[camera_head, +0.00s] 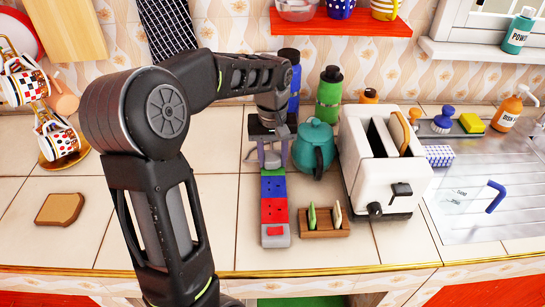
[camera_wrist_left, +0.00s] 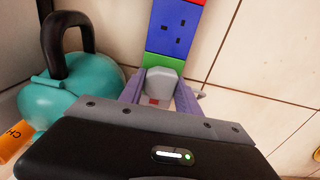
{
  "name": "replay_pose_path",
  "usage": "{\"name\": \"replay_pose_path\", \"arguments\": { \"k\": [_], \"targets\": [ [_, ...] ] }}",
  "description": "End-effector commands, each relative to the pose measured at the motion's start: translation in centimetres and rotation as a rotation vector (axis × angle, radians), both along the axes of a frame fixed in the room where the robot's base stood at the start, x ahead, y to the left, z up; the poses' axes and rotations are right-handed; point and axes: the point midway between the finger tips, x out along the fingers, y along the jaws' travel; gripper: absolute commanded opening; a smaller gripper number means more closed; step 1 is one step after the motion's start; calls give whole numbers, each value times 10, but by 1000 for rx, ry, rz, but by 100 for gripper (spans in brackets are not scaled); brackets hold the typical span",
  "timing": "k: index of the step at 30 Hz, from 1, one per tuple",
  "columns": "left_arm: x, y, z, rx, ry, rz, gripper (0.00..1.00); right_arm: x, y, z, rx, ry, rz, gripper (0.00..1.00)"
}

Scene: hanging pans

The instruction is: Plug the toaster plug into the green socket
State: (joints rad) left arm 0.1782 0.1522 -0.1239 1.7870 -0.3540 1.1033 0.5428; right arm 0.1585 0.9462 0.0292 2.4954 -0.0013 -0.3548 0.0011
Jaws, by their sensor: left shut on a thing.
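The power strip (camera_head: 275,235) lies on the counter, with red (camera_head: 274,211), blue (camera_head: 273,186) and green (camera_head: 273,171) sockets. My left gripper (camera_head: 270,155) is over its far end, pointing down. In the left wrist view the gripper (camera_wrist_left: 158,95) is shut on a grey plug (camera_wrist_left: 163,80). The plug overlaps the near edge of the green socket (camera_wrist_left: 163,61) and hides part of it; I cannot tell whether they touch. The blue socket (camera_wrist_left: 175,30) is uncovered. The white toaster (camera_head: 361,173) stands to the right. My right gripper is not in view.
A teal teapot (camera_head: 313,150) stands close to the right of my left gripper, also large in the left wrist view (camera_wrist_left: 65,100). Blue and green bottles (camera_head: 329,95) stand behind. A toast rack (camera_head: 325,231) sits beside the strip. The counter to the left holds bread (camera_head: 60,208).

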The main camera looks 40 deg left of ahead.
Motion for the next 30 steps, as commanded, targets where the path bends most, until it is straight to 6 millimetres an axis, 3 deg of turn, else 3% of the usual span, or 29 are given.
{"name": "replay_pose_path", "arguments": {
  "k": [1,2,10,23,30],
  "targets": [
    [-6,-3,-16,-11,26,6,4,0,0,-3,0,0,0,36],
    [-6,-3,-16,-11,26,6,41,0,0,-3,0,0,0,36],
    [-7,-1,-17,-9,29,8,63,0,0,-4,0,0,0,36],
    [-8,0,-16,-6,32,4,65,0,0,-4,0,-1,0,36],
    [-8,-1,2,-3,26,4,65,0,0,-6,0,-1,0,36]
  ]
}}
